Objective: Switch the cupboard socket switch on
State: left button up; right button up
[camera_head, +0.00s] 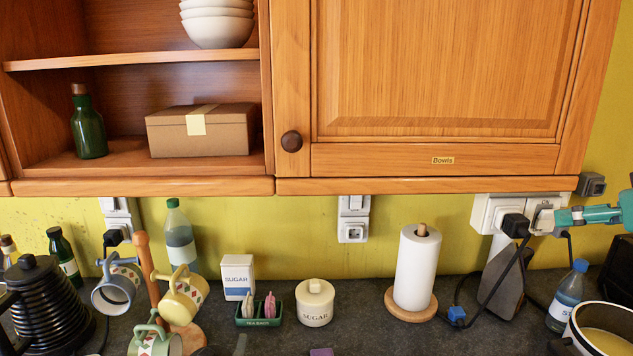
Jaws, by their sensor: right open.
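White sockets with switches are on the yellow wall under the cupboard (430,100). The right-hand socket (484,212) has a black plug (515,226) in it, and a label is partly visible on its upper right. My right gripper (543,219) comes in from the right with its fingertips at this socket's right part and hides some of it; I cannot tell whether they touch. It is open, with nothing seen in it. A middle socket unit (353,220) has no plug, and a left one (117,212) has a black plug. Switch positions are too small to read. My left gripper is not in view.
Black cables hang from the right-hand socket, near a grey upright object (502,280). A blue-capped bottle (567,297) and a pot (603,325) stand below my right arm. A paper towel roll (418,268) stands left of them. Mugs (183,296) crowd the left counter.

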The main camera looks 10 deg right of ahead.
aim_at(543, 220)
jog(key=k, duration=0.95)
